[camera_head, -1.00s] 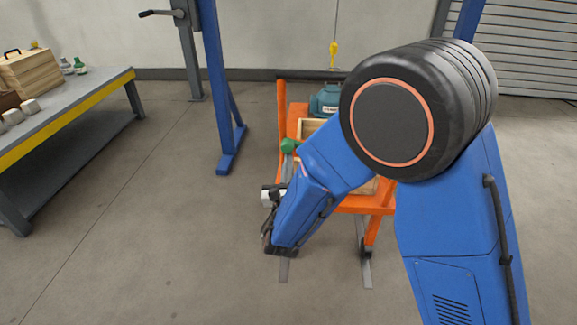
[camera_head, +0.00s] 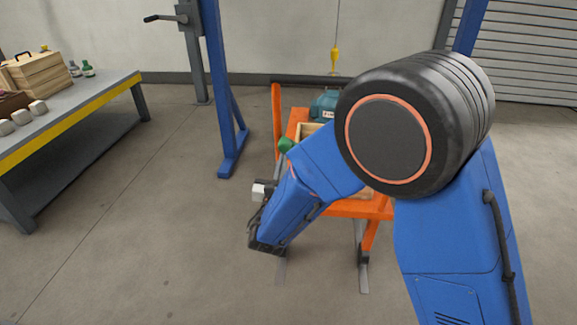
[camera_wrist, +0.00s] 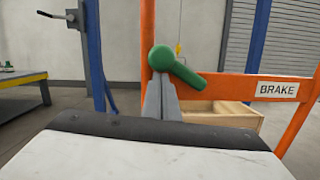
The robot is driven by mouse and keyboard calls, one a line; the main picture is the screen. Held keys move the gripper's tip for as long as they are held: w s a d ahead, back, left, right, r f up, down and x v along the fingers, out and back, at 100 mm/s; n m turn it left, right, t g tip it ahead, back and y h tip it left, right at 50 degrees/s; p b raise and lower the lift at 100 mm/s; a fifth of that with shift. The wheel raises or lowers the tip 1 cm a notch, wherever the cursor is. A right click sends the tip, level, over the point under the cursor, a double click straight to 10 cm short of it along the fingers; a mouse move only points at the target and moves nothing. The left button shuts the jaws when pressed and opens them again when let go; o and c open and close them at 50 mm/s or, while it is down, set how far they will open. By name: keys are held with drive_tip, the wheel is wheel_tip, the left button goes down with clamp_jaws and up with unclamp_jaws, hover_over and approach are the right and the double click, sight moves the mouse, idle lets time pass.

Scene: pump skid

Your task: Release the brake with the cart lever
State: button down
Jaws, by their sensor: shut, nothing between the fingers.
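The orange cart (camera_head: 277,110) stands ahead, partly hidden behind my arm. Its green lever (camera_wrist: 180,66) is in the upper middle of the wrist view, with a round end at upper left and a bar sloping down to the right. The lever also shows small in the head view (camera_head: 286,145). A white BRAKE label (camera_wrist: 277,90) is on the orange crossbar to its right. My gripper (camera_wrist: 162,82) is shut and empty, its grey fingertips just below the lever's round end and left of the bar. I cannot tell whether they touch it.
A wooden box (camera_wrist: 222,115) sits on the cart behind the crossbar. A teal object (camera_head: 324,104) stands farther back on it. A blue post (camera_head: 212,80) rises left of the cart, and a workbench (camera_head: 75,110) stands far left. The floor between is clear.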

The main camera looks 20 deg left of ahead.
sight(286, 147)
drive_tip(key=r+m, duration=0.1)
drive_tip(key=m, duration=0.2)
drive_tip(key=r+m+h, duration=0.1)
drive_tip(key=shift+d+r, duration=0.3)
drive_tip(key=shift+r, duration=0.05)
drive_tip(key=m, duration=0.1)
drive_tip(key=r+m, duration=0.1)
drive_tip(key=d+m, duration=0.1)
drive_tip(key=shift+w+r+m+h, duration=0.2)
drive_tip(key=shift+r+m+h, duration=0.1)
drive_tip(key=shift+h, duration=0.1)
drive_tip(key=shift+w+d+r+m+g+h, duration=0.15)
drive_tip(key=shift+d+r+m, duration=0.25)
drive_tip(key=shift+m, duration=0.35)
drive_tip(key=shift+w+d+r+m+g+h, duration=0.1)
drive_tip(key=shift+d+r+m+h, duration=0.15)
drive_tip(key=shift+d+m, duration=0.4)
drive_tip(key=shift+w+d+r+m+g+h, duration=0.1)
drive_tip(key=shift+d+r+m, duration=0.2)
drive_tip(key=shift+m, duration=0.6)
drive_tip(key=shift+r, duration=0.1)
drive_tip(key=a+f, duration=0.1)
drive_tip(key=a, duration=0.1)
drive_tip(key=s+a+f, duration=0.1)
drive_tip(key=shift+s+a+f, duration=0.1)
drive_tip(key=shift+a+f, duration=0.05)
drive_tip(key=shift+a, duration=0.25)
drive_tip(key=s+d, duration=0.1)
drive_tip(key=s, duration=0.9)
drive_tip(key=shift+f, duration=0.3)
